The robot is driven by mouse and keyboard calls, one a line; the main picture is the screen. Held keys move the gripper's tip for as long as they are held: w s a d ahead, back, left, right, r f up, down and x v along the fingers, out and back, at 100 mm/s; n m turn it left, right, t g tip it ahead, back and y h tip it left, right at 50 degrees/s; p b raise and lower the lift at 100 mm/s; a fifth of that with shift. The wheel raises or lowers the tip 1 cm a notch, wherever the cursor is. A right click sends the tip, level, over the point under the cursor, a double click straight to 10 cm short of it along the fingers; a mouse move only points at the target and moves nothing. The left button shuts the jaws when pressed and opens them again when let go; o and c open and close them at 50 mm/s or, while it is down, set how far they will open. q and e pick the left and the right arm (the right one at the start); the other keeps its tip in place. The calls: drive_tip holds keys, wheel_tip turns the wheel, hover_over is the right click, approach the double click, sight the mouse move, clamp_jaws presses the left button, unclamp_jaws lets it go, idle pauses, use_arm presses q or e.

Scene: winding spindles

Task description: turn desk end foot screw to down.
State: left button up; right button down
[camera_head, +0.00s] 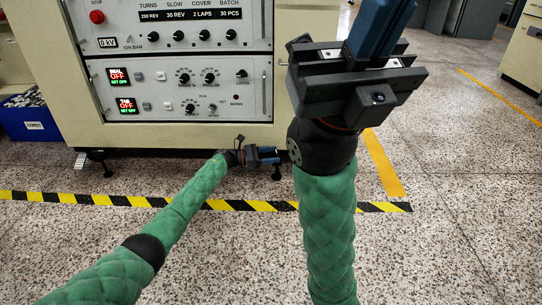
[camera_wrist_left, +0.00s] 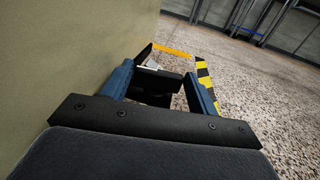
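The cream winding desk (camera_head: 200,133) stands on short black feet. One foot (camera_head: 277,173) shows at the right end of the desk's underside, close to my left gripper (camera_head: 268,156). My left gripper is low, by the desk's lower edge, with its blue fingers pointing right. In the left wrist view its fingers (camera_wrist_left: 160,75) are spread apart, with a dark part (camera_wrist_left: 158,82) showing between them. I cannot tell whether they touch it. The foot's screw is too small to make out. My right gripper (camera_head: 378,30) is raised in front of the desk, its blue fingers together and empty, tips cut off.
Another foot (camera_head: 107,170) shows at the desk's left. A blue bin (camera_head: 27,122) stands on the floor beside it. Yellow-black tape (camera_head: 130,201) crosses the floor in front. The control panel (camera_head: 185,85) faces me.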

use_arm(q)
drive_tip(key=o, duration=0.3)
drive_tip(key=shift+t, duration=0.3)
